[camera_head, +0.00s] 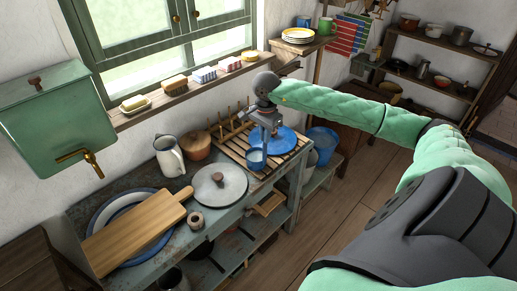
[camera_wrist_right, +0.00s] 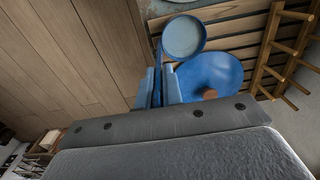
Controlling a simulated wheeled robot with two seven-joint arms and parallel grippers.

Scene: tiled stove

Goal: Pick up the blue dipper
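The blue dipper (camera_head: 256,159) shows in the head view at the front left of the wooden slatted rack, with its cup below my right gripper (camera_head: 267,124). In the right wrist view the dipper's round cup (camera_wrist_right: 183,37) faces the camera. Its narrow dark blue handle runs down between the two fingertips of my right gripper (camera_wrist_right: 158,87). The fingers sit close on both sides of the handle and look shut on it. I cannot tell whether the cup touches the rack. My left gripper is not in view.
A blue lid (camera_head: 286,140) with a brown knob lies on the slatted rack (camera_head: 236,148), beside wooden pegs. A white jug (camera_head: 168,156), a wooden pot (camera_head: 196,146), a grey lid (camera_head: 220,187) and a cutting board (camera_head: 130,232) share the worktop. The floor to the right is open.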

